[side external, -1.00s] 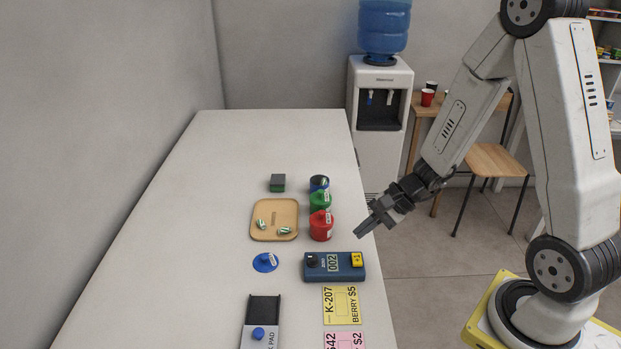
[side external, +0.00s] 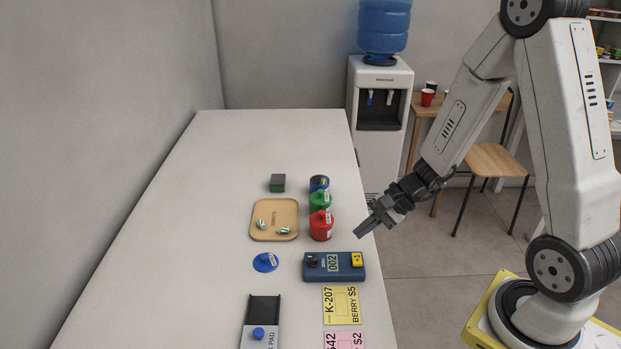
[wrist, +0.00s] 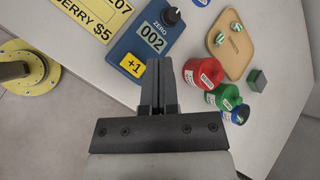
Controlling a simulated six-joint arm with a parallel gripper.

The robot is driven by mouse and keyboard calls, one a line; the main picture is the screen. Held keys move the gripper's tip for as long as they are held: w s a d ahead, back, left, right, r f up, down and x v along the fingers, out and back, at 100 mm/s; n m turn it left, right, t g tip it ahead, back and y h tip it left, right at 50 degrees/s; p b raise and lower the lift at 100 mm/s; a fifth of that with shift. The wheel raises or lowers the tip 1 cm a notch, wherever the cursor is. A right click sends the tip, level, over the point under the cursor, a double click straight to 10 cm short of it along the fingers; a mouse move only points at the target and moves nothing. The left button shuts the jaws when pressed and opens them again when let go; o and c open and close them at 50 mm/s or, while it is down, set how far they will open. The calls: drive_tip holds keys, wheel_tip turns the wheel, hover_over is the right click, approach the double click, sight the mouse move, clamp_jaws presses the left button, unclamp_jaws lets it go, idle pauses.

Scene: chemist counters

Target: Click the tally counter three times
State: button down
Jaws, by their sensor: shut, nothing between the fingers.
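The tally counter (side external: 318,275) is a dark blue box lying on the counter. Its display (side external: 333,262) reads 002. It has a yellow "+1" button (side external: 357,260) at its right end and a black knob (side external: 311,261) marked ZERO at its left end. In the wrist view the yellow button (wrist: 132,66) lies just left of my fingertips, and the display (wrist: 152,38) reads 002. My gripper (side external: 359,231) is shut and empty. It hangs above the counter's right edge, apart from the tally counter, with its fingers (wrist: 158,66) pointing toward the button end.
Red (side external: 320,226), green (side external: 319,203) and blue (side external: 319,184) containers stand behind the tally counter, close to my gripper. A wooden tray (side external: 257,232) holds small wrapped pieces. A blue stamp-like object (side external: 265,262), yellow card (side external: 342,304) and pink card (side external: 343,341) lie nearby. The counter's left side is clear.

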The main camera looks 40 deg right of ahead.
sight(360, 257)
drive_tip(key=shift+r, duration=0.1)
wheel_tip(360, 257, up, 4)
drive_tip(key=shift+f, duration=0.15)
idle(0.5)
drive_tip(key=shift+f, duration=0.25)
drive_tip(key=shift+f, duration=4.2)
drive_tip(key=shift+f, duration=0.8)
drive_tip(key=shift+r, duration=0.15)
idle(0.4)
drive_tip(key=shift+r, duration=0.65)
drive_tip(key=shift+r, duration=0.1)
